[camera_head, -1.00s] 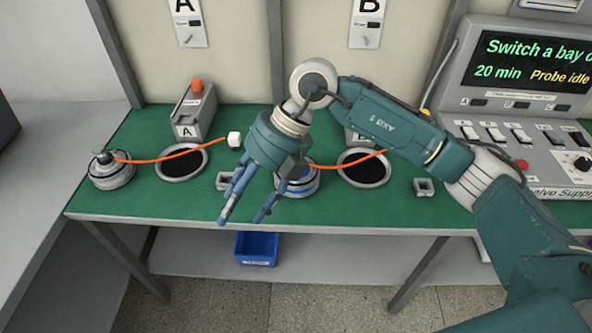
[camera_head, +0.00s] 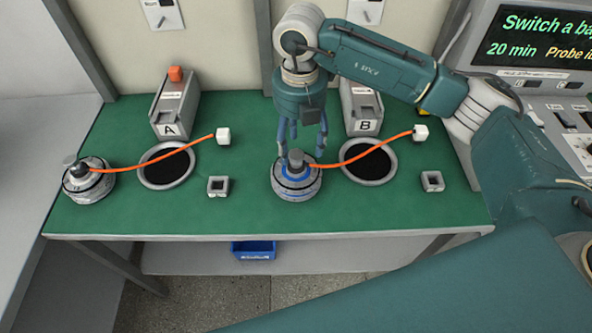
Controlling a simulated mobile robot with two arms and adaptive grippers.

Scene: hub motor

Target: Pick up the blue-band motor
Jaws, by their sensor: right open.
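The blue-band motor (camera_head: 297,183) stands upright on the green bench top in the middle, with a dark shaft stub on top. An orange cable (camera_head: 370,148) runs from it to a white plug (camera_head: 420,132) at the right. My right gripper (camera_head: 302,150) points down over the motor, its fingers spread to either side of the shaft stub. It is open; whether the fingers touch the motor I cannot tell. Another motor (camera_head: 88,183), without a visible blue band, stands at the bench's left end. My left gripper is not in view.
Two round dark-centred rings (camera_head: 168,180) and (camera_head: 368,178) lie on the bench (camera_head: 260,215). Small square sockets (camera_head: 218,186) and (camera_head: 432,181) sit near the front. Box A (camera_head: 176,110) and a similar box (camera_head: 362,110) stand behind. A blue bin (camera_head: 253,250) is below.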

